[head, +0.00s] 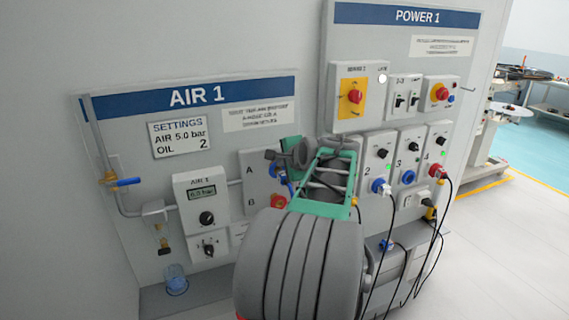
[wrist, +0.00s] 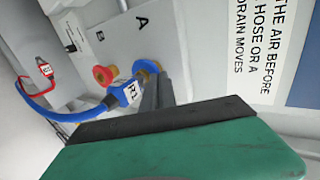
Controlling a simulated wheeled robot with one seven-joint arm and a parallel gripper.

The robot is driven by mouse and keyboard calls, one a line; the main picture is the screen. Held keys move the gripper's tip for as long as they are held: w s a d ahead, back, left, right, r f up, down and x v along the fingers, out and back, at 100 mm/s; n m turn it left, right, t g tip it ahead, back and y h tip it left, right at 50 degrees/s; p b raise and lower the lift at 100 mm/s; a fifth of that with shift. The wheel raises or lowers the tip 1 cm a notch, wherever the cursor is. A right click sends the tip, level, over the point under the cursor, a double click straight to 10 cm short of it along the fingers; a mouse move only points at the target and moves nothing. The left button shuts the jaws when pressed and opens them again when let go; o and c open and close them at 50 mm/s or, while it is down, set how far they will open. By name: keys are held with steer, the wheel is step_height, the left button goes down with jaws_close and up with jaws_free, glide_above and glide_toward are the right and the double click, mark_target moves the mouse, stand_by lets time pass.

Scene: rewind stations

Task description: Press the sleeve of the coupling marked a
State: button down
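The air panel (wrist: 120,45) carries the letters A and B in the wrist view. The coupling marked A (wrist: 148,67) is a round blue and brass-coloured fitting, with a blue hose end (wrist: 126,92) carrying a white tag running from it. My gripper (wrist: 157,92) has its grey fingers right at this coupling. I cannot tell whether they touch it or how wide they are apart. The green and black gripper body fills the bottom of the wrist view. In the head view my arm and gripper (head: 300,150) hide most of coupling A.
A red knob-like fitting (wrist: 104,74) sits by B, close to the coupling. A blue hose (wrist: 40,92) and a red cable with a tag (wrist: 45,70) hang nearby. The POWER 1 board (head: 395,55), with plugs and cables, stands to the right. Open floor (head: 500,230) lies at far right.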

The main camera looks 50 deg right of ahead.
steer(key=s, duration=0.1)
steer(key=s+a, duration=0.1)
steer(key=s, duration=0.1)
steer(key=s+a+b, duration=0.1)
steer(key=shift+s+a+r, duration=0.15)
steer(key=shift+s+r, duration=0.2)
steer(key=v, duration=0.8)
steer(key=shift+a+r+b, duration=0.25)
steer(key=shift+b, duration=0.05)
